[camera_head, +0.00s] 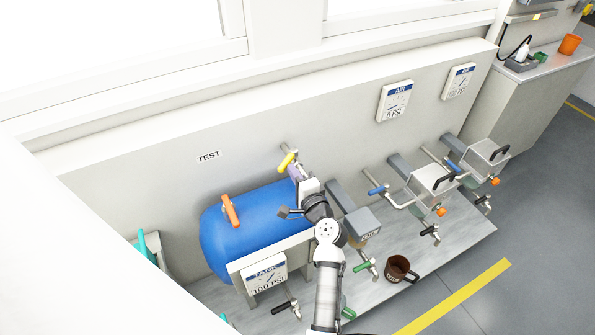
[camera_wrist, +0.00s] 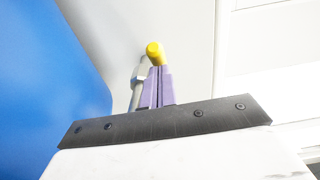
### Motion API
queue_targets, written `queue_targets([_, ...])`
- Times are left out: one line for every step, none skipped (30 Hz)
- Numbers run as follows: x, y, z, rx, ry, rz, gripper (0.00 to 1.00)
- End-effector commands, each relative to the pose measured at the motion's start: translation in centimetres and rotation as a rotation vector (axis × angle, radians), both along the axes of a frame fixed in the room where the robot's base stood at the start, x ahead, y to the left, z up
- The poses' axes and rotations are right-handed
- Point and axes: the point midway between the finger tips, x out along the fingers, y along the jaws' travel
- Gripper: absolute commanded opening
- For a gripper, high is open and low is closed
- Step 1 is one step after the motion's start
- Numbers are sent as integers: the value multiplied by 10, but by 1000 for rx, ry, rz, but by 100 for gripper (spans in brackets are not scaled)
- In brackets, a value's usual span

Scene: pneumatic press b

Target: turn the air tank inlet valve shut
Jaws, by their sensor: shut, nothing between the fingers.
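The blue air tank (camera_head: 245,222) lies against the wall; its side also fills the left of the wrist view (camera_wrist: 45,70). A yellow valve handle (camera_head: 287,161) sits on a pipe at the tank's right end, and an orange handle (camera_head: 230,211) stands on top of the tank. No label marks either one as the inlet valve. My gripper (camera_head: 294,170) is just below the yellow handle, its purple fingers shut and empty. In the wrist view, the handle's rounded yellow end (camera_wrist: 154,51) shows right at the fingertips (camera_wrist: 158,70); I cannot tell whether they touch.
A tank gauge sign (camera_head: 265,274) reads 100 PSI. A grey filter block (camera_head: 353,212) stands right of my arm. Blue-handled valves (camera_head: 378,190) and presses (camera_head: 433,180) are farther right. A brown mug (camera_head: 400,269) stands on the bench (camera_head: 440,245). Two AIR gauges (camera_head: 394,100) hang on the wall.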

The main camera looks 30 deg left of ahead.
Motion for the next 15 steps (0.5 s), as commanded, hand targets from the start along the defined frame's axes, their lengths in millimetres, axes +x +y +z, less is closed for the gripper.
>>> queue_targets([-5,5,3,0,1,-30,0])
queue_targets([-7,7,4,0,2,-54,0])
queue_targets([-8,9,4,-1,2,-87,0])
queue_targets([-9,12,4,-1,1,-111,0])
queue_targets([-8,13,4,0,1,-113,0])
queue_targets([-9,15,4,-2,1,-111,0])
queue_targets([-10,17,3,0,1,-110,0])
queue_targets([-10,19,3,1,1,-111,0])
queue_targets([-11,22,3,0,0,-110,0])
queue_targets([-12,24,2,-1,1,-110,0])
queue_targets([-13,26,2,-1,1,-110,0])
queue_targets([-13,29,1,0,0,-110,0])
queue_targets([-14,31,1,1,1,-110,0])
queue_targets([-14,33,1,1,1,-109,0])
queue_targets([-14,35,1,1,1,-109,0])
